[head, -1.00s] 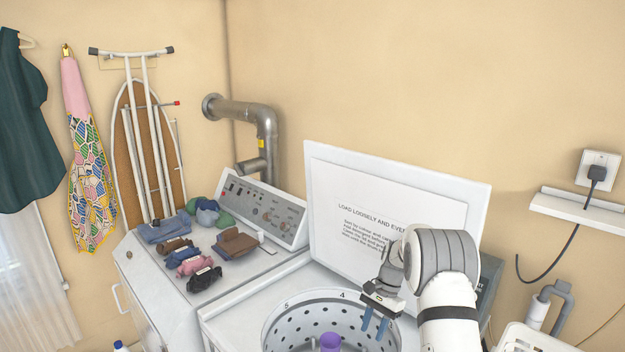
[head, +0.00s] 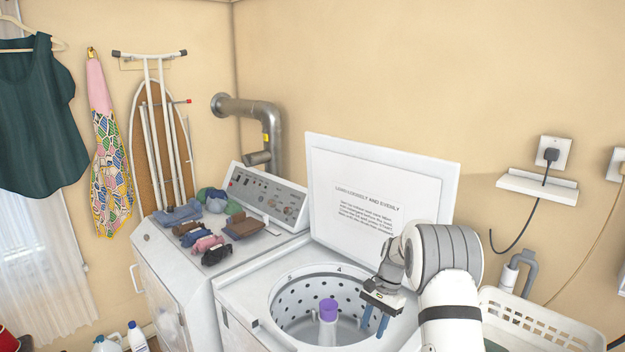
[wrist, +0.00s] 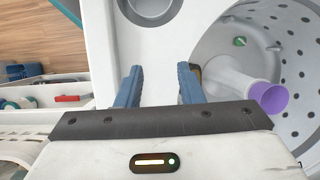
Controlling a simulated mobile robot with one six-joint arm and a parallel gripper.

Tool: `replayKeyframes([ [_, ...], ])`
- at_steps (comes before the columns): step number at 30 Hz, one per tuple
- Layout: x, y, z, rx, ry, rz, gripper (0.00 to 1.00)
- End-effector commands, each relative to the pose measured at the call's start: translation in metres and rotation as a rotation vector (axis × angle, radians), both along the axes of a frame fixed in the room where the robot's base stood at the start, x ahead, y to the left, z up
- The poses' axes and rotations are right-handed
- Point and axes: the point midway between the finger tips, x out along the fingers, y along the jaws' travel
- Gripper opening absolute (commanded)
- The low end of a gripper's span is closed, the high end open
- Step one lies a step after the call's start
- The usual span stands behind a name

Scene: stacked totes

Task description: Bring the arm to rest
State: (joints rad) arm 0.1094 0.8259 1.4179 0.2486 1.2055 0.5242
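My gripper (head: 377,322) hangs at the lower right in the head view, over the right side of the open washer's drum (head: 283,318). In the wrist view my gripper (wrist: 160,85) shows two blue fingers apart with nothing between them. A small brown patch shows beside the right finger; I cannot tell what it is. The washer's agitator with its purple cap (head: 328,308) stands in the drum, left of the gripper. The cap (wrist: 268,97) also shows in the wrist view, right of the fingers. The arm is bent, with its elbow to the right of the gripper.
The open washer lid (head: 380,190) stands upright behind the gripper. A dryer (head: 165,258) to the left bears several folded clothes (head: 212,225). A white laundry basket (head: 540,325) stands at the right, close to my arm. A small shelf (head: 537,187) and outlet are on the wall.

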Motion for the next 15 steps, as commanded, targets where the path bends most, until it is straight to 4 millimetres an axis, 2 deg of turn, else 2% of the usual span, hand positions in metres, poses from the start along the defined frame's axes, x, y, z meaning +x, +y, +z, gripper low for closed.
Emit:
replayKeyframes([
  [8,-0.019,0.001,0.021,-0.016,-0.055,0.057,0.34],
  [15,-0.05,0.004,0.048,-0.039,-0.129,0.143,0.34],
])
